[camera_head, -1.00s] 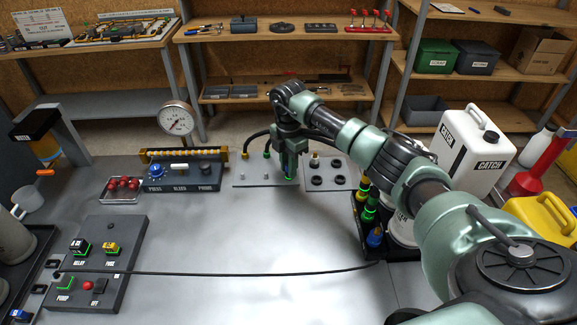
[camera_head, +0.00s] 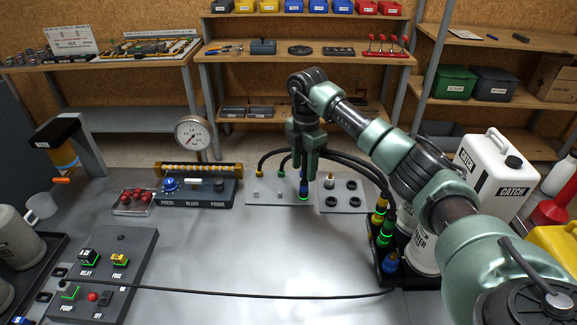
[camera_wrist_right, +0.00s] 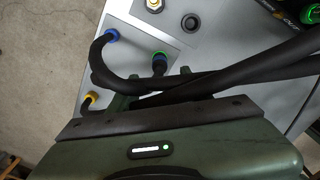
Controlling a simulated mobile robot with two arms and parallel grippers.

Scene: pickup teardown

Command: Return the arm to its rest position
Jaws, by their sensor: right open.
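My right arm comes in from the right in the head view. Its gripper (camera_head: 304,172) points down, open, over the fitting plate (camera_head: 257,197) at the back of the bench. A blue hose connector (camera_head: 303,187) with a green ring stands on the plate just below the fingertips. I cannot tell if the fingers still touch it. A yellow connector (camera_head: 259,175) stands on the left. Black hoses (camera_wrist_right: 215,85) cross in front of the gripper there. My left gripper is not in view.
A caddy (camera_head: 391,279) with colored fittings stands to the right, beside white containers and a CATCH jug (camera_head: 497,178). The control box (camera_head: 206,195) and gauge (camera_head: 194,138) stand left of the plate. A black cable (camera_head: 230,294) crosses the bench.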

